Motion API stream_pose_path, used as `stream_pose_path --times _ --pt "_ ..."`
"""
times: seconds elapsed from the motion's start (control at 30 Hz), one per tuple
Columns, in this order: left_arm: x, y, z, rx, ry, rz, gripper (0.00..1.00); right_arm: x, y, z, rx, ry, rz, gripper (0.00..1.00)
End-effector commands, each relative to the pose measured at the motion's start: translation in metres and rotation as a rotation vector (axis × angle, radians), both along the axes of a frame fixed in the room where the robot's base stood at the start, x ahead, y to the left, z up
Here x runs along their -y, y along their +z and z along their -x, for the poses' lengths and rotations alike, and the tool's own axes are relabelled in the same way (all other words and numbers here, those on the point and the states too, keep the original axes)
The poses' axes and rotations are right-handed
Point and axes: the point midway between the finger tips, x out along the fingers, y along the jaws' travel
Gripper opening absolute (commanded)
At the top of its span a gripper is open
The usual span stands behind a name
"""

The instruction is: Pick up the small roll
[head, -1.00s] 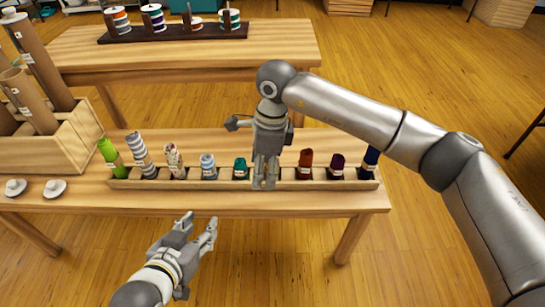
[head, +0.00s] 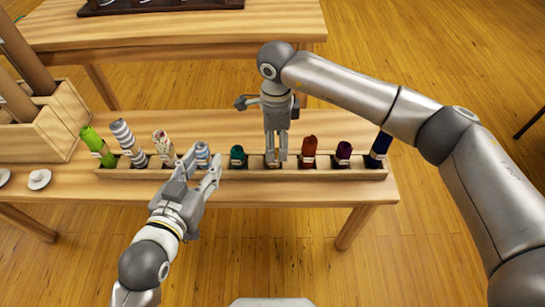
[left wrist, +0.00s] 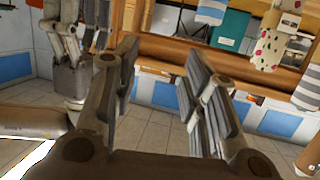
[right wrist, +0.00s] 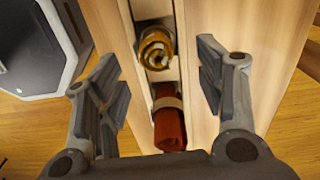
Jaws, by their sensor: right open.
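A small mustard-yellow roll (right wrist: 157,48) stands in a slot of the wooden rack (head: 330,174). In the head view, my right gripper (head: 276,158) mostly hides it. My right gripper is open above the rack; in the right wrist view its fingers (right wrist: 155,80) are on either side of the row, apart from the roll. My left gripper (head: 205,160) is open and empty, in front of the light blue roll (head: 202,153) in the head view. Its spread fingers also show in the left wrist view (left wrist: 160,60). I see no contact with a roll.
A rust-red roll (head: 309,150), a purple roll (head: 343,153) and a navy roll (head: 379,148) stand to the right. Teal (head: 237,155), dotted (head: 163,146), striped (head: 127,140) and green (head: 95,145) rolls stand to the left. A wooden crate (head: 55,130) with tubes is at far left.

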Motion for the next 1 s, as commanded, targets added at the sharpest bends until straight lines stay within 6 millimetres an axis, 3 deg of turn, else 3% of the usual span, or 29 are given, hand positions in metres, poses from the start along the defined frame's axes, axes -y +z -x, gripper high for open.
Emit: stream_pose_path --times 0.4,0.77,1.0 --pt "0.011 0.055 -0.009 0.298 -0.019 0.076 0.4 -0.008 -0.043 0.002 -0.002 0.0 -0.001 0.63" --pt "0.012 0.066 -0.009 0.348 -0.022 0.089 0.4 -0.007 -0.049 0.002 -0.001 0.0 -0.001 0.63" --pt "0.012 0.066 -0.009 0.347 -0.022 0.089 0.4 -0.007 -0.049 0.002 -0.001 0.0 -0.001 0.36"
